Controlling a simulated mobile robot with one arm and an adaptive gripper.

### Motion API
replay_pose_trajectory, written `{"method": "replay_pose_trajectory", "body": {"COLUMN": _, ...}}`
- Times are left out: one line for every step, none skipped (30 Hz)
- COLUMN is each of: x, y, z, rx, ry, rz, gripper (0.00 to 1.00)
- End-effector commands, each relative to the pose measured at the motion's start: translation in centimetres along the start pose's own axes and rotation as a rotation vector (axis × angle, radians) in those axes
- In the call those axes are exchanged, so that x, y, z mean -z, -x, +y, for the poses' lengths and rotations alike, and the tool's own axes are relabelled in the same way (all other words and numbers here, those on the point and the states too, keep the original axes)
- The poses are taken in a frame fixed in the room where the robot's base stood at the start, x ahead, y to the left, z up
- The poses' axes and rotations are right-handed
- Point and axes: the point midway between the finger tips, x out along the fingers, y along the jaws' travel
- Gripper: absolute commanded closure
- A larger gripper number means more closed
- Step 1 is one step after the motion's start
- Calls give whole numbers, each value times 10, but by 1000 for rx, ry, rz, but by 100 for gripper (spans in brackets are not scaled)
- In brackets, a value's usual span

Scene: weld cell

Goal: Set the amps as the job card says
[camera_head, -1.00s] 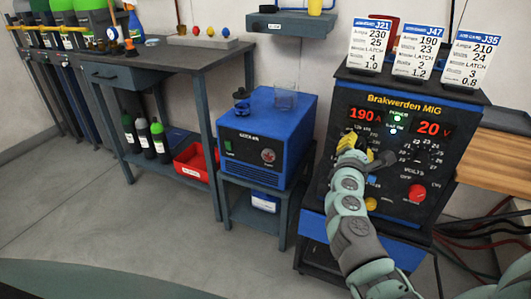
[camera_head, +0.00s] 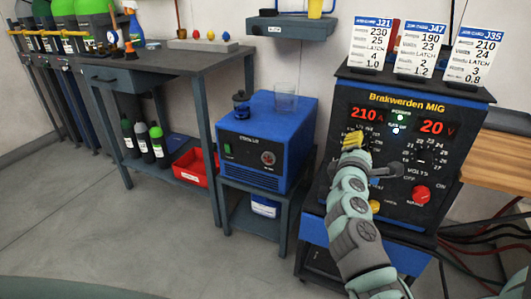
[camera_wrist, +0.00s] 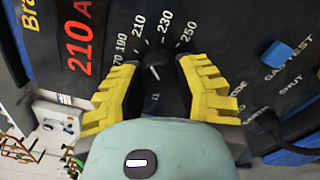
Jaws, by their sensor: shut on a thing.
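The welder (camera_head: 400,150), labelled Brakwerden MIG, shows 210 A in red on its amps display (camera_head: 365,114) and 20 V on its volts display (camera_head: 436,128). My gripper (camera_head: 355,142) is at the amps knob below the amps display. In the wrist view my yellow fingers are shut on the black amps knob (camera_wrist: 158,82), whose white mark points near 210 on the dial. Job cards J21 (camera_head: 371,45), J47 (camera_head: 419,50) and J35 (camera_head: 473,55) stand on top. They read amps 230, 190 and 210.
The volts dial (camera_head: 425,158) and a red knob (camera_head: 421,194) are right of my gripper. A blue button (camera_wrist: 277,54) labelled gas test shows in the wrist view. A blue unit (camera_head: 265,140) stands left of the welder, and cables (camera_head: 480,240) lie at right.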

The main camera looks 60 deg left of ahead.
Motion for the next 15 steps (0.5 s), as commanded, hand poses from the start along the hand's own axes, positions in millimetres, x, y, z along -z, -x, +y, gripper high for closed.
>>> {"method": "replay_pose_trajectory", "body": {"x": 2, "y": 0, "z": -6, "rx": 13, "ry": -1, "rz": 4, "gripper": 100}}
{"method": "replay_pose_trajectory", "body": {"x": 2, "y": 0, "z": -6, "rx": 13, "ry": -1, "rz": 4, "gripper": 100}}
{"method": "replay_pose_trajectory", "body": {"x": 2, "y": 0, "z": -6, "rx": 14, "ry": 0, "rz": 4, "gripper": 100}}
{"method": "replay_pose_trajectory", "body": {"x": 2, "y": 0, "z": -6, "rx": 14, "ry": 0, "rz": 4, "gripper": 100}}
{"method": "replay_pose_trajectory", "body": {"x": 2, "y": 0, "z": -6, "rx": 14, "ry": 0, "rz": 4, "gripper": 100}}
{"method": "replay_pose_trajectory", "body": {"x": 2, "y": 0, "z": -6, "rx": 14, "ry": 0, "rz": 4, "gripper": 61}}
{"method": "replay_pose_trajectory", "body": {"x": 2, "y": 0, "z": -6, "rx": 13, "ry": 0, "rz": 3, "gripper": 58}}
{"method": "replay_pose_trajectory", "body": {"x": 1, "y": 0, "z": -5, "rx": 12, "ry": 0, "rz": 3, "gripper": 55}}
{"method": "replay_pose_trajectory", "body": {"x": 1, "y": 0, "z": -5, "rx": 10, "ry": 0, "rz": 3, "gripper": 51}}
{"method": "replay_pose_trajectory", "body": {"x": 1, "y": 0, "z": -4, "rx": 10, "ry": 1, "rz": 2, "gripper": 48}}
{"method": "replay_pose_trajectory", "body": {"x": 1, "y": 0, "z": -4, "rx": 9, "ry": 1, "rz": 2, "gripper": 45}}
{"method": "replay_pose_trajectory", "body": {"x": 1, "y": 0, "z": -4, "rx": 8, "ry": 1, "rz": 2, "gripper": 40}}
{"method": "replay_pose_trajectory", "body": {"x": 1, "y": 0, "z": -3, "rx": 7, "ry": 1, "rz": 1, "gripper": 37}}
{"method": "replay_pose_trajectory", "body": {"x": 1, "y": 0, "z": -3, "rx": 7, "ry": 1, "rz": 1, "gripper": 34}}
{"method": "replay_pose_trajectory", "body": {"x": 1, "y": 0, "z": -3, "rx": 6, "ry": 1, "rz": 1, "gripper": 31}}
